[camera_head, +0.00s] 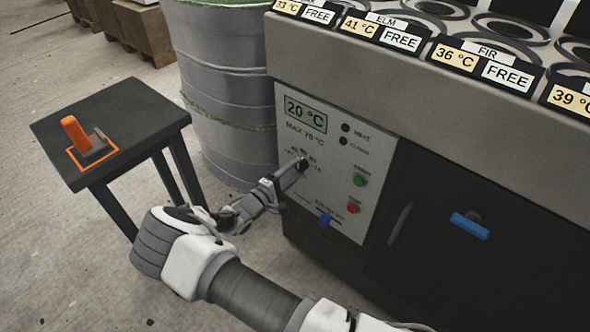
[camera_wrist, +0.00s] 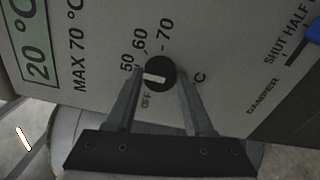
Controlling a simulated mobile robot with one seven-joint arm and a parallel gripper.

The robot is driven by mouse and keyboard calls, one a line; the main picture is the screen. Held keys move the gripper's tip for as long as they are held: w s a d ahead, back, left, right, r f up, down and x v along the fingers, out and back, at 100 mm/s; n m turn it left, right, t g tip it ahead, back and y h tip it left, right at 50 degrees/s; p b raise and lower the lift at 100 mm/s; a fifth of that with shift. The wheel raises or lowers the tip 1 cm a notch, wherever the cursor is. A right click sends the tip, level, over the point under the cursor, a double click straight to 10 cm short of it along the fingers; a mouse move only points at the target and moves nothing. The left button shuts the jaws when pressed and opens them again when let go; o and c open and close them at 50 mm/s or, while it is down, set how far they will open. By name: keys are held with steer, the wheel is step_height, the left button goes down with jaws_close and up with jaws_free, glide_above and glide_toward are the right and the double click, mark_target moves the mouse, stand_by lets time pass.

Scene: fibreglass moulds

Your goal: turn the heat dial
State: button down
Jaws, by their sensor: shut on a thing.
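The heat dial is a round black knob (camera_wrist: 160,74) with a pale pointer bar, on the grey control panel (camera_head: 327,205). Around it are printed OFF, 50, 60, 70 and °C; the pointer lies on the OFF side, in the wrist view. My gripper (camera_wrist: 158,84) has one finger on each side of the knob and is shut on it. In the head view my gripper (camera_head: 297,170) reaches the panel from the lower left and partly hides the dial (camera_head: 302,164). The display (camera_head: 305,114) reads 20 °C, with MAX 70 °C printed under it.
The panel also has a green button (camera_head: 360,180), a red button (camera_head: 353,208) and a blue damper handle (camera_head: 324,220) close below the dial. A cabinet door with a blue handle (camera_head: 470,226) is to the right. A dark side table (camera_head: 130,118) stands left.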

steer(key=shift+c, duration=1.4)
jaws_free()
steer(key=shift+a, duration=0.1)
steer(key=p+v, duration=0.2)
steer(key=v, duration=1.5)
steer(key=shift+s+p, duration=0.2)
steer(key=shift+p, duration=0.2)
